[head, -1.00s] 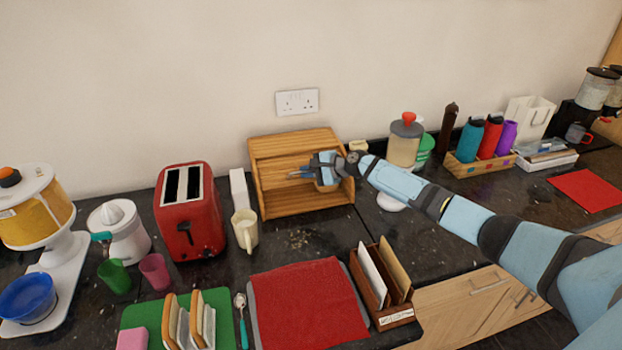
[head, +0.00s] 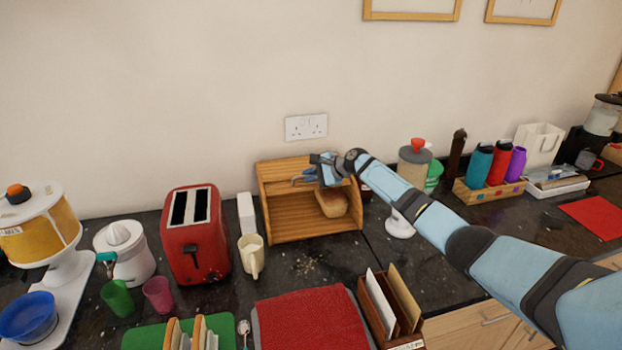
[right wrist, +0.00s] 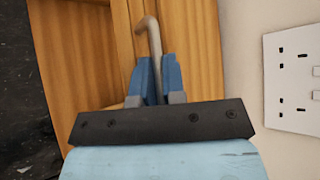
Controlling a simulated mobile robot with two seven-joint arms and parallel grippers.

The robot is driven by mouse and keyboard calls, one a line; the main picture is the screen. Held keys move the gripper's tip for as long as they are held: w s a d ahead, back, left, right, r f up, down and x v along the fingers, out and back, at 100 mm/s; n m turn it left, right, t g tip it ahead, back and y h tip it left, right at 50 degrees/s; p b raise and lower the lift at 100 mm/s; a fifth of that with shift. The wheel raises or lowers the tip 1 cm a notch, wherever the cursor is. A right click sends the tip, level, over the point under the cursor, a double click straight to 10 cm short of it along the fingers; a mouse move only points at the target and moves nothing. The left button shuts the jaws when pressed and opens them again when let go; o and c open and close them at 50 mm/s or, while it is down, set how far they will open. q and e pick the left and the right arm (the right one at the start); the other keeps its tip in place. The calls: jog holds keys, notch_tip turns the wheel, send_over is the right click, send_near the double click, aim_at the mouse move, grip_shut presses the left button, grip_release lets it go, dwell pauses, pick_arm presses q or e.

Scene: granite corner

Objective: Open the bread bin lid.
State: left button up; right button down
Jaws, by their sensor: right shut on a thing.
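The wooden bread bin (head: 317,227) stands against the back wall in the head view. Its slatted lid (head: 285,172) is raised at the top, and the front is open. A loaf of bread (head: 332,204) shows inside on the right. My right gripper (head: 306,178) is at the upper front of the bin, shut on the lid's handle. In the right wrist view, the blue fingers (right wrist: 155,82) close around the bent metal handle (right wrist: 149,35) in front of wooden slats. The arm hides part of the bin's right side. My left gripper is not in view.
A red toaster (head: 195,235), a white box (head: 246,214) and a cream mug (head: 251,255) stand left of the bin. A lidded jar (head: 414,166) stands to its right. The dark counter (head: 305,268) directly in front of the bin is mostly clear.

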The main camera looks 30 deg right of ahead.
jog(key=c, duration=1.2)
grip_release()
jog(key=shift+s, duration=0.1)
jog(key=shift+s+d, duration=0.25)
jog(key=shift+s, duration=0.1)
jog(key=b+v, duration=0.1)
jog(key=v, duration=1.2)
jog(key=shift+r, duration=0.45)
jog(key=shift+w+a, duration=0.1)
